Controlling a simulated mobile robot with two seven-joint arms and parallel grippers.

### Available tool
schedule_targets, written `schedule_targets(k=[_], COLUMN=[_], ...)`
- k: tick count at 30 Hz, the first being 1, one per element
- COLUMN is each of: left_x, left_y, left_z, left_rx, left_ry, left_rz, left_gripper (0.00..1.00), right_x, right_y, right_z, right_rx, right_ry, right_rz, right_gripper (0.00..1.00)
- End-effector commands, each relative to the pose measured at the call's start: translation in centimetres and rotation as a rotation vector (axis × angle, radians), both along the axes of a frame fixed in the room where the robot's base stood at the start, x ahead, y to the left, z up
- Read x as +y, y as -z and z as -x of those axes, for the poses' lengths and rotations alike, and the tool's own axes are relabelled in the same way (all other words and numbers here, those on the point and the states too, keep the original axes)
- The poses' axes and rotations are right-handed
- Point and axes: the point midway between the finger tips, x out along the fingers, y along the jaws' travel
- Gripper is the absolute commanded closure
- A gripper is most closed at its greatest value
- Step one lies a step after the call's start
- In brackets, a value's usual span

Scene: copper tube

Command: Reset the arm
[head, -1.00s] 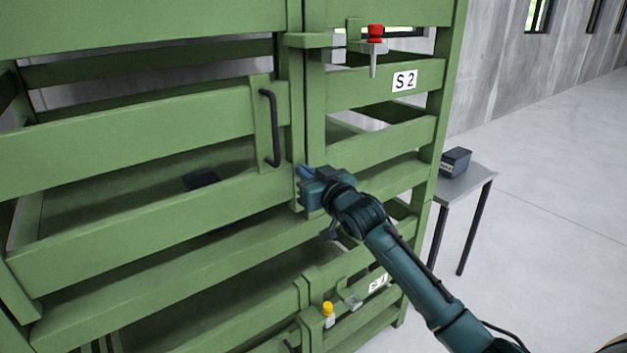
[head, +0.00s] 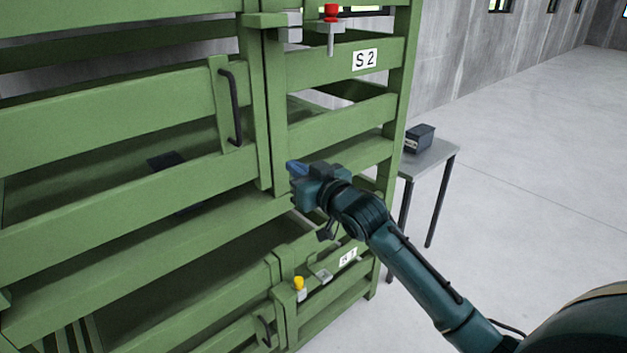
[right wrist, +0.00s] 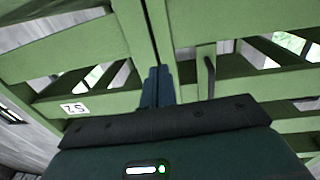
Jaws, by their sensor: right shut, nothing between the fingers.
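My right arm comes in from the lower right of the head view. Its right gripper (head: 296,167) is shut and empty, with blue fingertips in front of the green crate's (head: 130,205) upright post. In the right wrist view the shut fingers (right wrist: 157,88) point at the seam between two green posts (right wrist: 152,35). I cannot tell whether they touch the crate. My left gripper does not show.
A small grey table (head: 430,160) with a dark box (head: 419,138) stands behind right. Floor at right is clear.

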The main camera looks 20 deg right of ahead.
Motion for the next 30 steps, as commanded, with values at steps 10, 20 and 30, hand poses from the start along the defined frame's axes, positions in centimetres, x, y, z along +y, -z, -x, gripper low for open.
schedule_targets(k=[10,20,30], left_x=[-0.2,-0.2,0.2], left_y=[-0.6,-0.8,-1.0], left_z=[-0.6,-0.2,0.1], left_rx=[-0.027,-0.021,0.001], left_ry=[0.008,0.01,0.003], left_rz=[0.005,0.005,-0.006], left_gripper=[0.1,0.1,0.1], right_x=[-1.2,0.5,6.8], right_y=[0.0,5.8,23.4], right_z=[3.8,6.2,21.6], right_rx=[0.001,0.095,0.437], right_ry=[0.0,-0.015,-0.066], right_rz=[0.002,0.015,0.076], right_gripper=[1.0,1.0,1.0])
